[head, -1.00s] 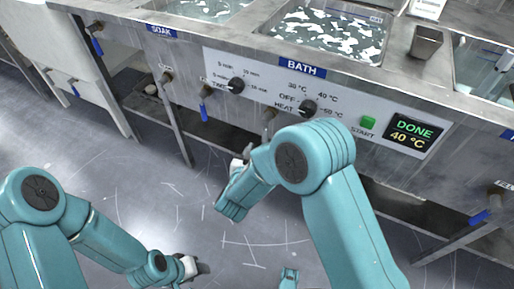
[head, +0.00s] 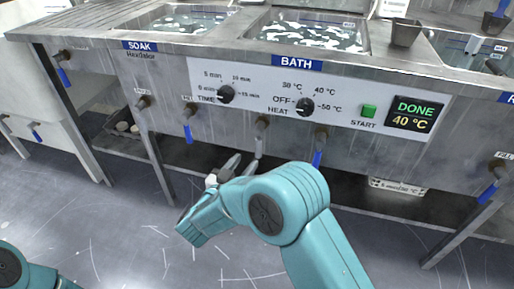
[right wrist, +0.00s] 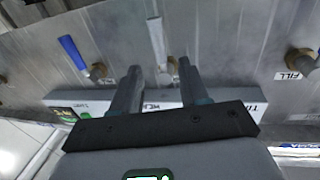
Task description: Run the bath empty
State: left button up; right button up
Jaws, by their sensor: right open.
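A valve with a grey lever (head: 259,146) hangs below the panel; the lever points down. My right gripper (head: 240,164) is open, just below and left of that lever in the head view. In the right wrist view the grey lever (right wrist: 157,42) lies beyond the gap between the open fingers (right wrist: 159,69), apparently not gripped. My left gripper is out of view.
Blue-handled valves hang to the left (head: 188,132) and right (head: 318,150) of the grey lever. The TIME knob (head: 226,94), HEAT knob (head: 305,106) and green START button (head: 369,110) sit above. The soak tank (head: 140,28) is at left. A shelf runs below.

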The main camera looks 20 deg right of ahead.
aim_at(257, 148)
jog(key=b+x, duration=0.1)
jog(key=x, duration=0.8)
jog(key=shift+d, duration=0.1)
jog(key=shift+c, duration=0.2)
grip_shut()
